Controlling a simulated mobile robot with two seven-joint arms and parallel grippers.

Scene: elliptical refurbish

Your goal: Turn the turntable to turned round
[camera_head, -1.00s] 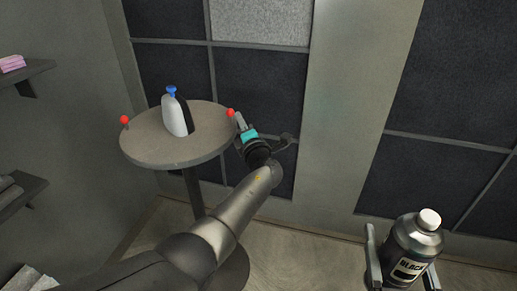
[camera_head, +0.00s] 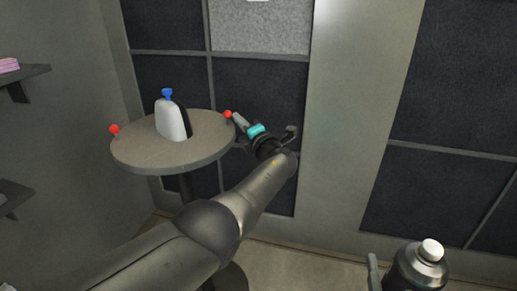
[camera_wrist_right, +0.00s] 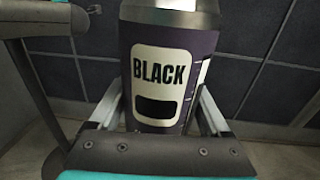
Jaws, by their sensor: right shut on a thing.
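The round grey turntable (camera_head: 150,155) stands on a dark pedestal at the left of the head view. Red knobs stand at its left rim (camera_head: 114,129) and right rim (camera_head: 228,114). A white bottle with a dark side and blue top (camera_head: 171,122) stands upright on it. My left gripper (camera_head: 238,121) is at the right rim, close beside the right knob. I cannot tell whether it touches the knob or is open. My right gripper (camera_wrist_right: 160,112) is shut on a bottle labelled BLACK (camera_wrist_right: 160,65); the bottle also shows in the head view (camera_head: 420,270).
A wall of dark panels (camera_head: 262,85) stands close behind the turntable. Shelves (camera_head: 25,75) project from the left wall, the upper one holding a pink item (camera_head: 8,65). The floor (camera_head: 310,255) between my arms looks clear.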

